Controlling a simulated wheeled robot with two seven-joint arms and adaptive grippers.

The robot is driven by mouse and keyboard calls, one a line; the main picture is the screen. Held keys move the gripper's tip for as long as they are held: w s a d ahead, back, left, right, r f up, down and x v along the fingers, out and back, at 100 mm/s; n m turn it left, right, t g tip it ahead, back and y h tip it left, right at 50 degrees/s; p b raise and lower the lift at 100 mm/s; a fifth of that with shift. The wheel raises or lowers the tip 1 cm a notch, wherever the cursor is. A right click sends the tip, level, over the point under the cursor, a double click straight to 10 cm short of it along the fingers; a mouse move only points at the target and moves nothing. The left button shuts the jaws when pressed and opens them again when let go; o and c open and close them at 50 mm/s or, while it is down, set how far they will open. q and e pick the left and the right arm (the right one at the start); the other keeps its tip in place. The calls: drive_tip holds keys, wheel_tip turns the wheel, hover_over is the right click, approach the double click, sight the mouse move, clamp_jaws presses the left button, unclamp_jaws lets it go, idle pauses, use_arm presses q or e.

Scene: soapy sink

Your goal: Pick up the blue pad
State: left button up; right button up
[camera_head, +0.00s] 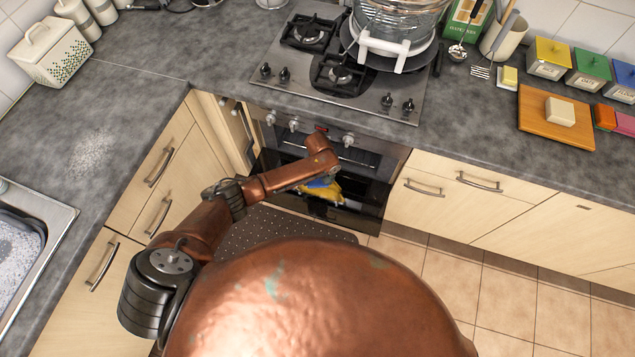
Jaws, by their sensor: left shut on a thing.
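My left arm reaches from the lower left to the front of the oven. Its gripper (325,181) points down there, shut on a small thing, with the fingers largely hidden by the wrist. A bit of the blue pad (318,183) shows at the fingers, with a yellow patch (327,192) right beside it. I cannot tell whether the blue and yellow are one piece. My right gripper is out of view.
The oven (350,213) stands below the hob (340,85), with a glass steamer on it. A sink (40,235) with suds lies at left. Wooden board (555,130), colored canisters (548,58) and pads (626,124) are at right. White foam marks the left counter.

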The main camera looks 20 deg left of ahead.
use_arm(q)
drive_tip(key=s+d+r+p, duration=0.4)
drive_tip(key=s+d+r, duration=0.5)
drive_tip(key=d+r, duration=0.1)
drive_tip(key=shift+s+r, duration=0.15)
drive_tip(key=shift+s, duration=0.2)
